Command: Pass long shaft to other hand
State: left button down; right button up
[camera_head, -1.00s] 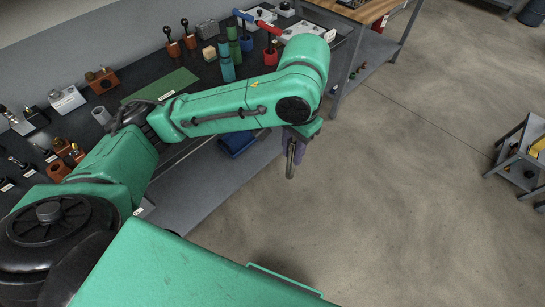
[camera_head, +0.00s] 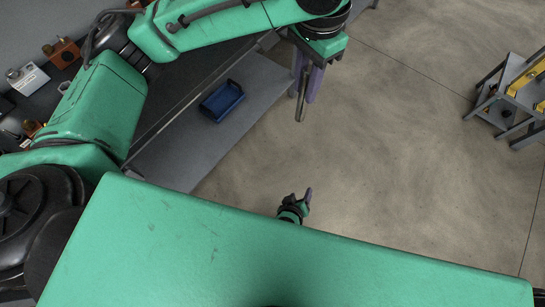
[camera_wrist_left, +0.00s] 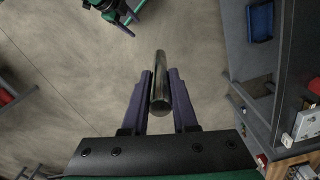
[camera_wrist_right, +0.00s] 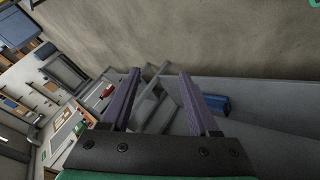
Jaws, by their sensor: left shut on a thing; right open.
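The long shaft (camera_head: 301,97) is a grey metal rod held over the open floor, pointing down in the head view. My left gripper (camera_head: 307,84) is shut on it, with purple fingers on either side. In the left wrist view the shaft (camera_wrist_left: 160,82) extends out beyond the fingertips. My right gripper (camera_head: 303,198) is below the shaft in the head view, apart from it, at the edge of my green body. It also shows at the top of the left wrist view (camera_wrist_left: 122,14). In the right wrist view its fingers (camera_wrist_right: 160,74) are open and empty.
A blue bin (camera_head: 221,100) lies on the grey lower shelf (camera_head: 180,145) of the dark bench at left. Orange blocks (camera_head: 62,52) stand on the bench top. A grey stand with yellow parts (camera_head: 510,95) is at right. Floor around the grippers is clear.

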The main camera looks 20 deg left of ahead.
jog(key=a+r+m+t, duration=0.2)
jog(key=a+r+t, duration=0.15)
jog(key=r, duration=0.55)
jog(key=a+r+m+t, duration=0.15)
jog(key=a+r, duration=0.25)
jog(key=r, duration=0.5)
jog(key=m+t+h, duration=0.1)
jog(key=m+t, duration=0.4)
send_near(298, 107)
jog(key=w, duration=0.3)
jog(key=w+d, duration=0.1)
jog(key=w, duration=0.4)
jog(key=shift+w+d+r, duration=0.15)
jog(key=shift+w+d, duration=0.1)
jog(key=shift+w, duration=0.05)
grip_shut()
pick_arm(q)
jog(key=shift+d, duration=0.1)
jog(key=shift+r, duration=0.1)
pick_arm(e)
jog(key=shift+s+a, duration=0.1)
jog(key=shift+a, duration=0.1)
pick_arm(q)
jog(key=c, duration=0.6)
grip_release()
pick_arm(e)
jog(key=shift+r, duration=0.1)
jog(key=shift+d, duration=0.1)
